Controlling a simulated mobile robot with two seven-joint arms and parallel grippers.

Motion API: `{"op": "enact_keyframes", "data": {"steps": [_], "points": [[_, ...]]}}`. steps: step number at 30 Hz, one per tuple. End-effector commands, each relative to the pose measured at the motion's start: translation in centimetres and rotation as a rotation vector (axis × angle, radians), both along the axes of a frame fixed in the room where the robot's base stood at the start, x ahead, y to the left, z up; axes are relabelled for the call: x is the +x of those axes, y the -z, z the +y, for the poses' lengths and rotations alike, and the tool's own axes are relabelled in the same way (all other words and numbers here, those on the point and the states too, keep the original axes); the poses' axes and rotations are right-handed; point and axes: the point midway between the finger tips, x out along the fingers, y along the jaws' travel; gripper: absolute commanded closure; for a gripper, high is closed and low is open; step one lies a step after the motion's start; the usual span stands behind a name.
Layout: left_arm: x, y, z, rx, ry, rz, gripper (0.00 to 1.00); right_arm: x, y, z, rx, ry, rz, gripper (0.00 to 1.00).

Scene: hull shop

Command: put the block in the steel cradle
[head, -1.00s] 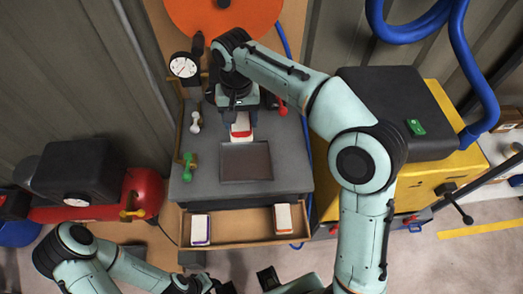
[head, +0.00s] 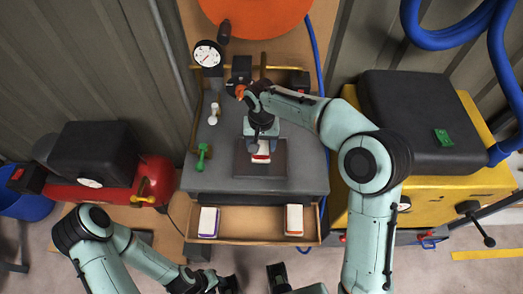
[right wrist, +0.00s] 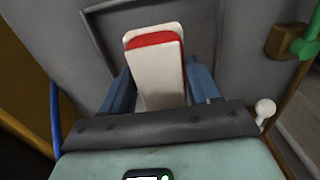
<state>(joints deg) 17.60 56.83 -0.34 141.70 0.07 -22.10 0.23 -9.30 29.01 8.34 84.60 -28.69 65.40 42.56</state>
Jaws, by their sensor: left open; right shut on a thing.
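My right gripper (head: 261,148) is shut on a white block with a red band (head: 261,158). In the right wrist view the block (right wrist: 158,80) stands up between the blue fingers. The dark, shallow square tray on the grey bench, which looks like the steel cradle (head: 242,170), lies beneath the block in the head view. Its rim also shows in the right wrist view (right wrist: 100,35). I cannot tell whether the block touches it. The gripper and block hide the tray's middle. My left gripper (head: 252,281) is open and empty at the bottom of the head view.
An open wooden drawer (head: 252,226) below the bench holds a purple-edged white block (head: 208,221) and an orange-edged one (head: 294,220). A green-handled valve (head: 202,155) and a dial gauge (head: 208,55) stand at left. A yellow machine (head: 440,190) stands at right.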

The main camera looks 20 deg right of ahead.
Motion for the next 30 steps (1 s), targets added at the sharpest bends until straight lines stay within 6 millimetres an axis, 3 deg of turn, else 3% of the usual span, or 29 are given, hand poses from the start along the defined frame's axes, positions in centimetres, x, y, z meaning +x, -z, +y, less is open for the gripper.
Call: {"op": "enact_keyframes", "data": {"steps": [3,6,20,21,23,30], "points": [[-0.1,0.3,0.0,0.000,0.000,0.001,0.57,-0.1,2.5,0.0,-0.001,0.001,0.005,0.70],[-0.1,0.4,0.0,0.001,0.000,0.002,0.57,-0.1,3.6,0.0,0.000,0.001,0.002,0.70],[-0.2,0.7,0.0,0.000,0.000,0.002,0.57,0.0,4.4,0.0,0.000,0.001,0.001,0.70],[-0.2,0.6,0.0,0.000,0.000,0.002,0.57,0.0,4.4,0.0,0.000,0.001,0.001,0.29],[-0.2,0.6,0.0,0.000,0.000,0.002,0.57,0.0,4.3,0.0,0.000,0.001,0.001,0.13],[-0.2,0.6,0.0,0.000,0.000,0.002,0.57,0.0,4.3,0.0,0.000,0.001,0.001,0.13]]}}
